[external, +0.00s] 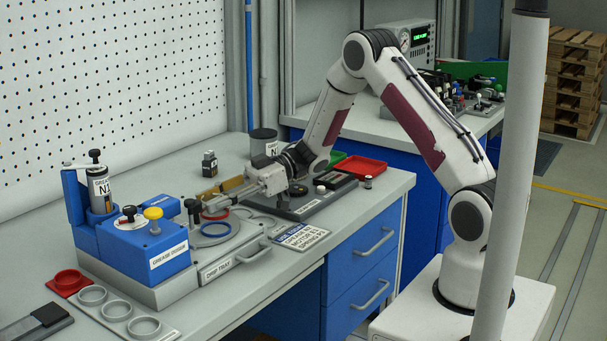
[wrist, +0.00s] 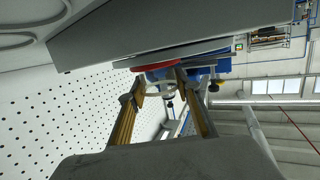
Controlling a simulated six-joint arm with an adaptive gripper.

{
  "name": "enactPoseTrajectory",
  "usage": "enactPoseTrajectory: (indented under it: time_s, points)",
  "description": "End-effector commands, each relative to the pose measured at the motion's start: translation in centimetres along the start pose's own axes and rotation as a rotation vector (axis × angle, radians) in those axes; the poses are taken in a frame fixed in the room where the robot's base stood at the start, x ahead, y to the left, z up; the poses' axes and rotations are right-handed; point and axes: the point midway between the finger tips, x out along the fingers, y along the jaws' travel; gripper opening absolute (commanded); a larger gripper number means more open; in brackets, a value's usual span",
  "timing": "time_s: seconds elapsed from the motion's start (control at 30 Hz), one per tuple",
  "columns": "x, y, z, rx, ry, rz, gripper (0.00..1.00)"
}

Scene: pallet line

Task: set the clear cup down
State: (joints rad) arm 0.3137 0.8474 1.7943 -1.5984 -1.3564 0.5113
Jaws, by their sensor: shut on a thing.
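My gripper (external: 204,207) reaches left over the drip tray (external: 236,262), low beside the grease pump. In the wrist view my two gripper fingers (wrist: 160,86) are shut on a pale, see-through ring-like rim, which looks like the clear cup (wrist: 162,92). In the external view the cup cannot be made out against my fingers and the pump. A red ring (external: 216,214) lies at the drip tray just by my fingertips; it also shows in the wrist view (wrist: 165,63). I cannot tell whether the cup touches the tray.
The blue grease pump (external: 150,250) with black and yellow knobs stands left of my gripper. A grease cartridge (external: 100,190) rises behind it. A holder with several grey rings (external: 117,310) is at the front left. A red tray (external: 360,170) lies right of my wrist.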

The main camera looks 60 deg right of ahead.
Motion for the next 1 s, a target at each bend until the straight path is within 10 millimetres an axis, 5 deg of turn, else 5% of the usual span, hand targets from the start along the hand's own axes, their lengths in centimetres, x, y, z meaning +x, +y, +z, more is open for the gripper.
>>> enactPoseTrajectory:
  time_s: [0.67,0.7,0.73,1.0]
  points:
    - [0.21,0.01,1.01,-0.001,0.0,0.001,0.22]
    - [0.2,0.02,1.0,-0.001,0.0,0.001,0.41]
    - [0.2,0.02,0.99,-0.001,0.0,0.001,0.48]
    - [0.2,0.01,0.98,-0.001,0.0,0.001,0.5]
